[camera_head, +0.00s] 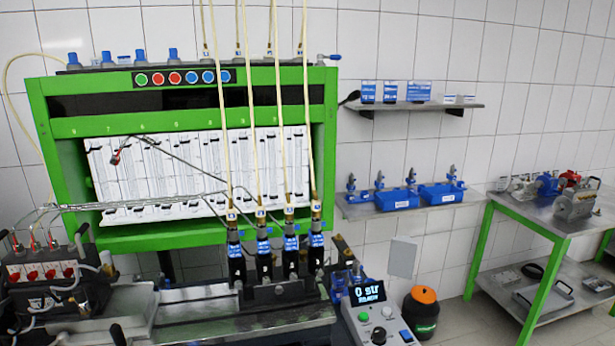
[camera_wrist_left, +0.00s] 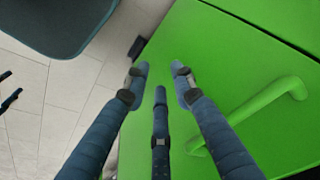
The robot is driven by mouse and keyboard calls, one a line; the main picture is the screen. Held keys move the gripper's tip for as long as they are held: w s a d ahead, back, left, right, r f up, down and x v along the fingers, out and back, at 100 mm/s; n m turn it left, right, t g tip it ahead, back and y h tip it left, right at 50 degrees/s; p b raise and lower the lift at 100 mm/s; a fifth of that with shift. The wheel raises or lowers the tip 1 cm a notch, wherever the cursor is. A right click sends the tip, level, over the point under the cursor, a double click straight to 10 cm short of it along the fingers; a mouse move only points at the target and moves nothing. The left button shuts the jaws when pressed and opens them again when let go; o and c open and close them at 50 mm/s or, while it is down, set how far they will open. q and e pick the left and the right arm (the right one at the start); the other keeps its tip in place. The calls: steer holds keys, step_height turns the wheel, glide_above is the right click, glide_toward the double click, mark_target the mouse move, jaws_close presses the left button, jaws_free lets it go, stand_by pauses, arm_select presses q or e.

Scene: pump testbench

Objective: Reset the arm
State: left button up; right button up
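My left gripper (camera_wrist_left: 160,85) shows in the left wrist view with its three blue-grey fingers spread apart and nothing between them. Beyond its fingers are a green panel (camera_wrist_left: 240,60) with a green bar handle (camera_wrist_left: 260,115) and pale floor tiles. The fingers look apart from the handle. Neither of my grippers shows in the head view, and my right gripper is in no view.
The green testbench (camera_head: 190,238) stands at the left with several injectors (camera_head: 264,255) in front. A control box (camera_head: 375,320) reads "0 str". A shelf (camera_head: 425,105), a ledge with blue holders (camera_head: 400,200) and a green-legged table (camera_head: 545,220) are to the right.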

arm_select(q)
steer(key=s+a+f+b, duration=0.1)
steer(key=s+f, duration=0.8)
steer(key=f, duration=0.4)
steer(key=s+a+f+g+b, duration=0.1)
steer(key=s+a+f+b, duration=0.1)
steer(key=s+f, duration=0.8)
step_height(320, 180, down, 3)
steer(key=shift+s+a+f+g, duration=0.1)
steer(key=shift+s+a+g, duration=0.1)
steer(key=shift+s+g, duration=0.1)
